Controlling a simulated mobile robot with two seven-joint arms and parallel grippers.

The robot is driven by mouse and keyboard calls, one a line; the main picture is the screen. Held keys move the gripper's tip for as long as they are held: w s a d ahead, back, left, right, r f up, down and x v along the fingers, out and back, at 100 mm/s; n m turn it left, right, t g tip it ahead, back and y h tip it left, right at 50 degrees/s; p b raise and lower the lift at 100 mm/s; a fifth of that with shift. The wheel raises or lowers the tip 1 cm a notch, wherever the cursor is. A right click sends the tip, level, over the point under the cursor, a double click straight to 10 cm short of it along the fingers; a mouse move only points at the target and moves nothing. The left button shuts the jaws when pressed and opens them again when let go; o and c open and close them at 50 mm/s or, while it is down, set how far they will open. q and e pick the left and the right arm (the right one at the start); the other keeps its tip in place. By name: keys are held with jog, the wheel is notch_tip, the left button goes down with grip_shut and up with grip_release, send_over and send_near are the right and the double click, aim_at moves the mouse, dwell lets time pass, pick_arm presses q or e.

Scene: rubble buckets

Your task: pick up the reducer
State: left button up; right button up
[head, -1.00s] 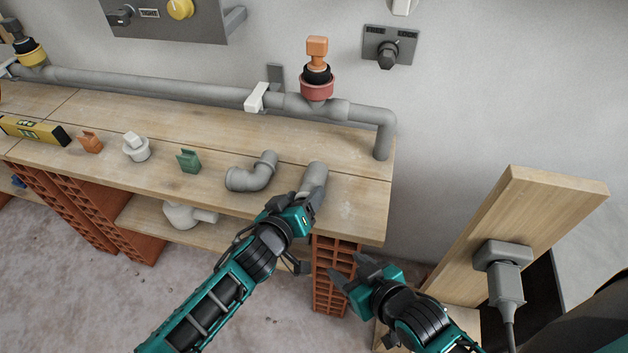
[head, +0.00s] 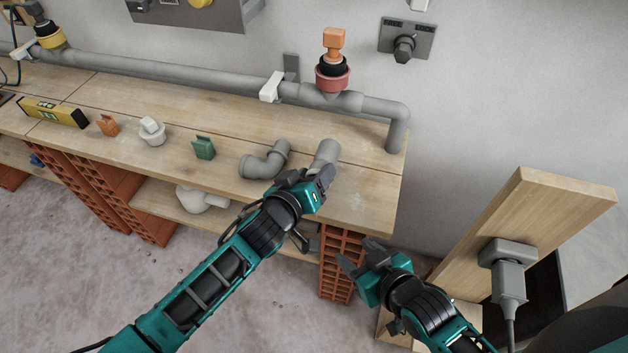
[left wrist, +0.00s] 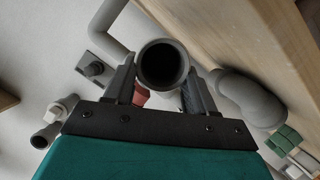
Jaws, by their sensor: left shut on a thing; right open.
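The reducer, a short light grey pipe piece (head: 326,153), is at the right end of the wooden bench. My left gripper (head: 322,176) is shut on it from the front side. In the left wrist view the reducer (left wrist: 163,66) sits between the two dark fingers, its round dark opening facing the camera. I cannot tell clearly whether its underside is clear of the bench. My right gripper (head: 362,258) is open and empty, lower and to the right, in front of the bench's right end.
A grey elbow pipe (head: 265,161) lies just left of the reducer. Further left are a green clip (head: 203,147), a white fitting (head: 152,132), an orange clip (head: 107,125) and a yellow level (head: 53,112). A grey wall pipe (head: 215,84) runs behind. A wooden board (head: 525,230) stands at right.

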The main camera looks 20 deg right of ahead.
pick_arm(q)
notch_tip(320, 180, up, 16)
jog(key=p, duration=0.2)
jog(key=shift+f+p, duration=0.15)
jog(key=shift+p, duration=0.25)
jog(key=c, duration=0.3)
jog(key=o, duration=0.8)
jog(key=c, duration=0.5)
